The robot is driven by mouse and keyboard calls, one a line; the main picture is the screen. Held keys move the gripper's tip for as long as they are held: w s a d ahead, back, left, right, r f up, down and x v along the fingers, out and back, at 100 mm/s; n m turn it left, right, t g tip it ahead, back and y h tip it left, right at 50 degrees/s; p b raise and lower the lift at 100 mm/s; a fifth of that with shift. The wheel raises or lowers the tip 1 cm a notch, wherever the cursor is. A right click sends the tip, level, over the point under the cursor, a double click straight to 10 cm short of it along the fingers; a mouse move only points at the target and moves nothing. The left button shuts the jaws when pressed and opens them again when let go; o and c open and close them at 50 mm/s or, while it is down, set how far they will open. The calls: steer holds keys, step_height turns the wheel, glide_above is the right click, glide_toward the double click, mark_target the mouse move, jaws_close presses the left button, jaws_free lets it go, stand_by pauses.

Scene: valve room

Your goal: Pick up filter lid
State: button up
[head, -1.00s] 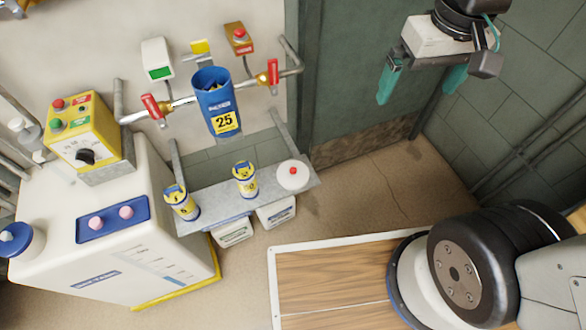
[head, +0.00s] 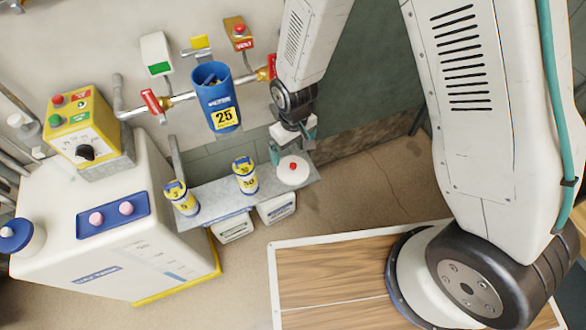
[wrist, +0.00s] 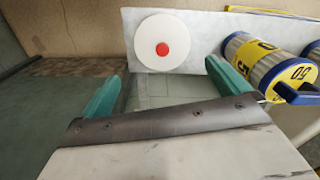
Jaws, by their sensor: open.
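The filter lid (head: 293,172) is a white disc with a red knob in its middle. It lies flat at the right end of the grey shelf (head: 215,200). In the wrist view the lid (wrist: 150,46) is fully visible beyond the fingertips. My gripper (head: 292,148) is just above and behind the lid in the head view, apart from it. In the wrist view its two green fingers (wrist: 176,88) are spread wide with nothing between them.
Two yellow-labelled filter cartridges, one marked 50 (head: 245,176) and another (head: 181,198), stand on the shelf left of the lid. The blue filter housing (head: 217,98), open at the top and marked 25, hangs on the wall pipe between red-handled valves (head: 155,103).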

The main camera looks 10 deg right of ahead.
mark_target(292, 164)
steer(key=f, duration=0.8)
steer(key=shift+s+a+f, duration=0.2)
steer(key=shift+f, duration=0.05)
steer(key=c, duration=0.7)
